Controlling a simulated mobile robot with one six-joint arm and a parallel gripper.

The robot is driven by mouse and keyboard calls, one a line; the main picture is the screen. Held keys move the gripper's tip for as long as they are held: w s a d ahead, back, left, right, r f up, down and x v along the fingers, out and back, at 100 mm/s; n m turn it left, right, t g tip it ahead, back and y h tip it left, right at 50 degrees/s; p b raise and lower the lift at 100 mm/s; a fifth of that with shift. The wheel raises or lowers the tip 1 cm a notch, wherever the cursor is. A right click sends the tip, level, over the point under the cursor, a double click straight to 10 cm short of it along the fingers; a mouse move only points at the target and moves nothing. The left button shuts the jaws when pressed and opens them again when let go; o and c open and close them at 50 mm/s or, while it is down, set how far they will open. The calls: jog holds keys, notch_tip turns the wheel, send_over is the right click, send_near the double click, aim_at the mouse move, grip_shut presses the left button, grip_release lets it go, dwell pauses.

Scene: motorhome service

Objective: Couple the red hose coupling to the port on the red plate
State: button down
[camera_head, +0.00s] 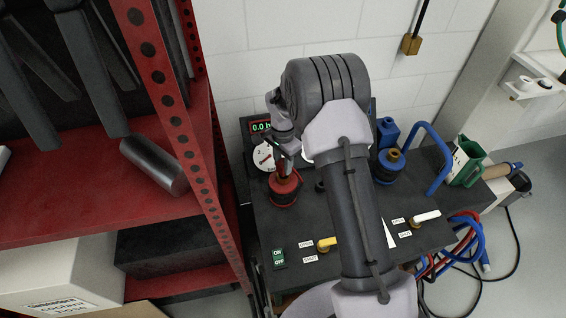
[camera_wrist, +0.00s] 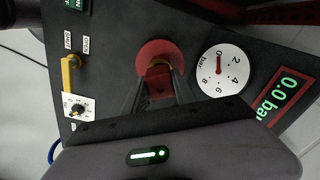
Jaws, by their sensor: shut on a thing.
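My gripper (camera_wrist: 157,97) is shut on the red hose coupling (camera_wrist: 160,86), which shows between its fingers in the wrist view. In the head view my gripper (camera_head: 284,163) points down at the red coupling (camera_head: 284,185) over the left part of the dark bench panel. The coupling is in line with the port or very near it. I cannot tell whether they touch or are joined, as the fingers and coupling hide the contact.
A pressure gauge (camera_wrist: 219,70) and a display (camera_wrist: 284,97) reading 0.0 bar stand close beside the red plate. A yellow lever (camera_head: 327,243) and a white lever (camera_head: 427,216) are on the panel. A blue port (camera_head: 391,160) lies to the right. A red shelf post (camera_head: 185,130) rises at left.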

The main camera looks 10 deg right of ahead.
jog(key=shift+f+b, duration=0.65)
jog(key=shift+f, duration=0.3)
jog(key=c, duration=0.9)
grip_release()
